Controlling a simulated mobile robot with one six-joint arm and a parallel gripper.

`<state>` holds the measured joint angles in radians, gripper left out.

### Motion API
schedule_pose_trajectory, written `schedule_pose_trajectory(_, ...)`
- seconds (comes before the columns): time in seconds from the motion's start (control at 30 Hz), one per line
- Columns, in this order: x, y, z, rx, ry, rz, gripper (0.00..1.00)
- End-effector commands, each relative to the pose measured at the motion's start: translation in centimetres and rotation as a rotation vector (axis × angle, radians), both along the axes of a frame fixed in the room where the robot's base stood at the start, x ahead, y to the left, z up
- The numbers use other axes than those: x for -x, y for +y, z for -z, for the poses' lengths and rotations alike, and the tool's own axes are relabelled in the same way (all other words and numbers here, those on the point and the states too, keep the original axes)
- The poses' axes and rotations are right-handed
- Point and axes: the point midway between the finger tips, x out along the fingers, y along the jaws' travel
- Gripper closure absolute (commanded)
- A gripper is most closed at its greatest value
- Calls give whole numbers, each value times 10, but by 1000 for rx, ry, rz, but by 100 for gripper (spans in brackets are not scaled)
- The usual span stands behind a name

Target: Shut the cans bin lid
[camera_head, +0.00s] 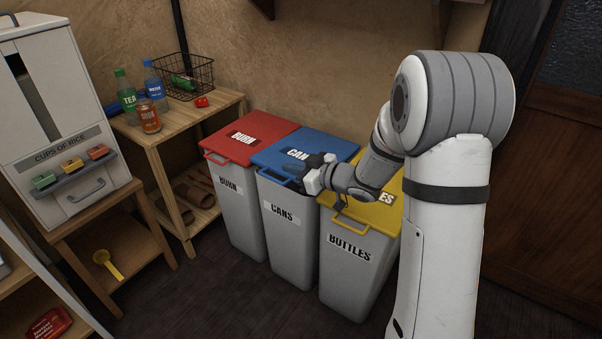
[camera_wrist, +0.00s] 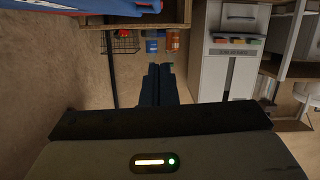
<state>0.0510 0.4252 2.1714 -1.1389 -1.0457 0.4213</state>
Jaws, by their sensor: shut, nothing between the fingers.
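The cans bin (camera_head: 290,237) is grey with a "CANS" label and stands in the middle of a row of three bins. Its blue lid (camera_head: 275,151) lies flat over the bin, level with the red lid beside it, and looks shut. Part of the blue lid also shows at the top left of the wrist view (camera_wrist: 85,5). My gripper (camera_head: 293,168) is over the front part of the blue lid, near its handle, with its fingers shut and empty. The shut fingers show in the wrist view (camera_wrist: 159,72). Whether they touch the lid is unclear; my wrist hides the lid's right front corner.
The burn bin with a red lid (camera_head: 240,139) stands left, and the bottles bin with a yellow lid (camera_head: 350,212) stands right, partly behind my arm. A wooden shelf (camera_head: 190,119) with bottles, a can and a wire basket is farther left. The floor before the bins is clear.

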Motion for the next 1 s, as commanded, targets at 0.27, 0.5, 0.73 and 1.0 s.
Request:
schedule_pose_trajectory(0.27, -36, 47, 19, 1, -1, -2, 100)
schedule_pose_trajectory(0.5, -38, 42, 50, 0, 1, 2, 100)
schedule_pose_trajectory(0.73, -39, 41, 54, 1, 0, 4, 100)
schedule_pose_trajectory(1.0, -38, 41, 56, 1, 0, 4, 100)
